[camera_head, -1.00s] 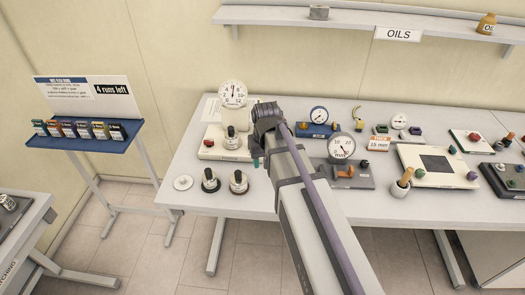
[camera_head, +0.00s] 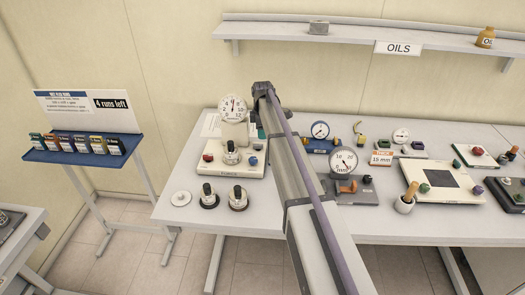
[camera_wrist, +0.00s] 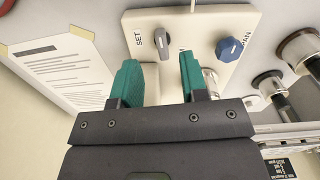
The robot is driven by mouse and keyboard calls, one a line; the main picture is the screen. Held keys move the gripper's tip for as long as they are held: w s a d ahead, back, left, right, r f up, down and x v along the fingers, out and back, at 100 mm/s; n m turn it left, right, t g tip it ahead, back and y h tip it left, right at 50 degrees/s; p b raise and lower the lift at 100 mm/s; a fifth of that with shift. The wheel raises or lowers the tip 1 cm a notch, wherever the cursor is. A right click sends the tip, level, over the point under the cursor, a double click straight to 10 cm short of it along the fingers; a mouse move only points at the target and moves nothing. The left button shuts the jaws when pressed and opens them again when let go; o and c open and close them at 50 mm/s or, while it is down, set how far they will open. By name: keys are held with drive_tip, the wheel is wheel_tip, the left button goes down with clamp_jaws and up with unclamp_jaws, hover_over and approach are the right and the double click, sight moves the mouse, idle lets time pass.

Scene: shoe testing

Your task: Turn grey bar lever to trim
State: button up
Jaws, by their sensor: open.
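In the wrist view, the grey bar lever (camera_wrist: 166,45) is on a cream panel (camera_wrist: 200,18). A blue knob (camera_wrist: 229,49) is on the same panel to the right. My gripper (camera_wrist: 157,72) is open and empty, with its teal fingers apart just below the lever in the picture; no contact shows.
A round dial (camera_head: 233,108) stands on the cream device. A printed sheet (camera_wrist: 50,65) lies beside the panel. Two black-based pieces (camera_head: 208,198) (camera_head: 238,199) stand in front. Another dial (camera_head: 344,161) stands right of my arm. The OILS shelf (camera_head: 330,22) is above.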

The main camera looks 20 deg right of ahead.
sight(258, 147)
wheel_tip(258, 147, down, 7)
drive_tip(key=b, duration=0.4)
drive_tip(key=shift+r+b, duration=0.2)
drive_tip(key=shift+b, duration=0.15)
drive_tip(key=shift+r, duration=0.15)
drive_tip(key=shift+c, duration=0.2)
